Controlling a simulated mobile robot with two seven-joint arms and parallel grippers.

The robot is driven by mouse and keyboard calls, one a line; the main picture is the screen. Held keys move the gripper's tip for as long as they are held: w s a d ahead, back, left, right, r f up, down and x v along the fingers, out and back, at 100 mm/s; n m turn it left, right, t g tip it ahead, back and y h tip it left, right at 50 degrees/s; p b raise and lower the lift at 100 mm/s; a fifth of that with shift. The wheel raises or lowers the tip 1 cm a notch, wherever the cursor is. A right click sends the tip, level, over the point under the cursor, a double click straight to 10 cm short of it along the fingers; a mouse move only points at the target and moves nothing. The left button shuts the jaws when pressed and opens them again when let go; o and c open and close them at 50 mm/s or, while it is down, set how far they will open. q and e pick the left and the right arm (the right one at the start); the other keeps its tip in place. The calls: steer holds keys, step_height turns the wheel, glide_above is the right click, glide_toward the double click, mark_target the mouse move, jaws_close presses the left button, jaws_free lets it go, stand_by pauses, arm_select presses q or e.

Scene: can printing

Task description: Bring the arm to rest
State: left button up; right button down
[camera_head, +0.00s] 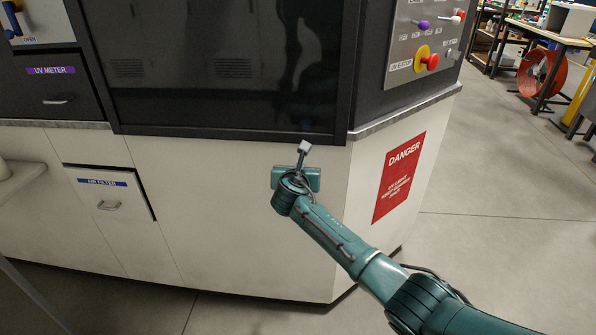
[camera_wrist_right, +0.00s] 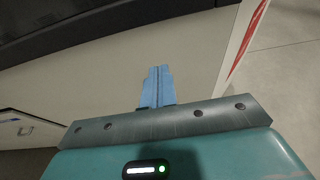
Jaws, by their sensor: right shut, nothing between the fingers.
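My right arm comes in from the lower right in the head view. Its right gripper (camera_head: 303,150) is in front of the machine's pale lower panel, just below the dark window. In the right wrist view the blue fingers (camera_wrist_right: 157,86) are together with nothing between them. The pale panel fills the space beyond the fingertips; I cannot tell the exact gap. My left gripper is not in view.
The printing machine (camera_head: 230,200) fills the left and middle. A control panel (camera_head: 425,40) with a red button is at upper right, above a red danger sign (camera_head: 399,178). Open floor (camera_head: 500,180) lies to the right, with a red fan (camera_head: 541,73) farther back.

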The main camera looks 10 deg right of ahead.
steer(key=s+d+f+m+g+y, duration=0.1)
steer(key=s+f+m+g, duration=0.1)
steer(key=s+f+m, duration=0.45)
steer(key=s+d+f+m+g, duration=0.15)
steer(key=s+m, duration=0.25)
steer(key=s, duration=0.6)
steer(key=s+d+f+m+g+y, duration=0.1)
steer(key=s+f+m+g, duration=0.1)
steer(key=s+f+m, duration=0.35)
steer(key=s+d+r+m+g+y, duration=0.1)
steer(key=s+d+r+m+g, duration=0.15)
steer(key=s+m, duration=0.7)
steer(key=s+d+r+m+g+y, duration=0.1)
steer(key=s+d+r+m+g, duration=0.3)
steer(key=s, duration=1.1)
steer(key=w+a+f+t+y, duration=0.1)
steer(key=w+a+f+t, duration=0.1)
steer(key=f, duration=0.4)
steer(key=w+a+f+t+y, duration=0.1)
steer(key=w+a+f+t, duration=0.2)
steer(key=a+f+t, duration=0.2)
steer(key=shift+f+t+y, duration=0.3)
steer(key=shift+f+t, duration=0.4)
steer(key=shift+f, duration=0.2)
steer(key=shift+m, duration=0.25)
